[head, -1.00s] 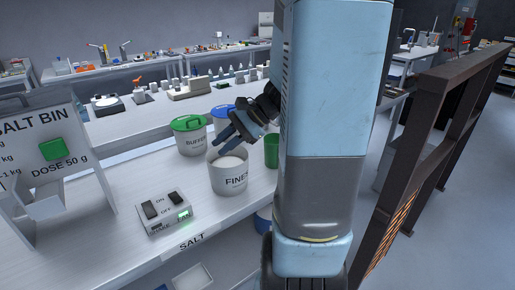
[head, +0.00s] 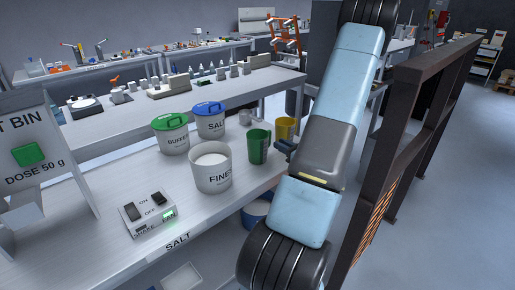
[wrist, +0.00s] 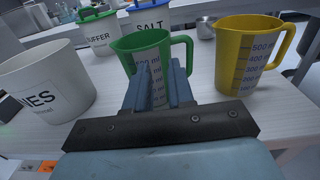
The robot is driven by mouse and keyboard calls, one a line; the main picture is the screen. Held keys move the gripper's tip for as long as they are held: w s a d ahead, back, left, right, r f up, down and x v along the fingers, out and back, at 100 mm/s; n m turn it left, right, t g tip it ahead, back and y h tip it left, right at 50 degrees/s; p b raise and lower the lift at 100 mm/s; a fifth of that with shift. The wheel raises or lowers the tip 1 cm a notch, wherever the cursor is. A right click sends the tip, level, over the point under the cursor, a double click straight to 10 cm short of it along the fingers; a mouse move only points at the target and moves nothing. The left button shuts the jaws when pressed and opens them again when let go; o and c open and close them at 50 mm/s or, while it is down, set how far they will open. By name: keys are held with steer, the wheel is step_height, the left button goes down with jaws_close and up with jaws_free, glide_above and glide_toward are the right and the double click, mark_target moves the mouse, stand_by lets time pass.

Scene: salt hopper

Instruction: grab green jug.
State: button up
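The green jug (head: 259,147) stands upright on the white bench, just right of the FINES bucket. In the wrist view the green jug (wrist: 140,50) is straight ahead, with its handle to the right. My gripper (head: 283,147) is just right of the jug in the head view. In the wrist view the two blue fingers of my gripper (wrist: 160,80) are apart, with a narrow gap between them and part of the jug's marked wall showing in it. The fingers hide part of the jug's lower front. I cannot tell whether they touch it.
The yellow jug (wrist: 246,55) stands to the right. The open FINES bucket (head: 211,170) is to the left. The green-lidded BUFFER bucket (head: 172,135) and blue-lidded SALT bucket (head: 209,120) stand behind. A switch box (head: 147,212) sits near the front edge. A brown frame (head: 400,140) stands at right.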

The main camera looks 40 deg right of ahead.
steer(key=s+d+f+m+h, duration=0.2)
steer(key=d+f+h, duration=0.1)
steer(key=w, duration=0.7)
steer(key=shift+w+d+r, duration=0.15)
steer(key=shift+w+d, duration=0.1)
steer(key=shift+d, duration=0.15)
steer(key=shift+w, duration=3.1)
jaws_close()
